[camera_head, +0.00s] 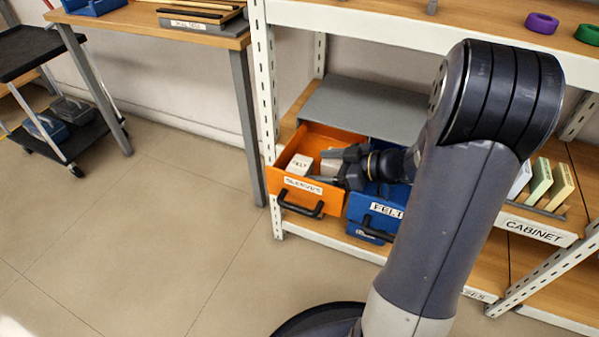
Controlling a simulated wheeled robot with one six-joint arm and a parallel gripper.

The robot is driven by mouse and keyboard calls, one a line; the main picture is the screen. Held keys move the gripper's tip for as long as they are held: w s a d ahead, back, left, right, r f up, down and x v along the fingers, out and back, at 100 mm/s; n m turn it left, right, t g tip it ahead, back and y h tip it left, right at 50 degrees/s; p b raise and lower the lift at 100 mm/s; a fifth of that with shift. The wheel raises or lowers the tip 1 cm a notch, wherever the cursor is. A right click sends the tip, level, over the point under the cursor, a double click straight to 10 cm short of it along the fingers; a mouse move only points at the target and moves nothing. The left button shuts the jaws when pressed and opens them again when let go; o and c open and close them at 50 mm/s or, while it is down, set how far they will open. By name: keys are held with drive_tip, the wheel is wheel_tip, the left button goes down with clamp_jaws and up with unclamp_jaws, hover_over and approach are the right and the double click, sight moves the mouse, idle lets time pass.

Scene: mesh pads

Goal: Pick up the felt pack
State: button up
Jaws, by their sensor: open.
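A white pack with "FELT" printed on it (299,164) lies inside an open orange drawer (312,187), towards its left side. My gripper (326,163) reaches into the drawer from the right, its fingers pointing left towards the pack. The fingers are apart, and the FELT pack lies beyond their tips to the left, not held. A second pale item (331,158) shows around the fingers, partly hidden by them; I cannot tell whether they touch it. A blue drawer labelled "FELT" (387,209) is beside the orange one, partly hidden by my arm.
The drawers sit on a low shelf under a grey top (365,108). White perforated uprights (262,90) bound the unit. Upright coloured packs (541,180) stand right, by a "CABINET" label (534,230). A workbench (130,22) and black cart (75,128) stand left. The floor in front is clear.

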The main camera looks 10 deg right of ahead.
sight(309, 168)
drive_tip(key=x, duration=0.3)
drive_tip(key=shift+a+f, duration=0.2)
drive_tip(key=shift+a, duration=0.05)
drive_tip(key=shift+f, duration=0.1)
drive_tip(key=shift+c, duration=0.5)
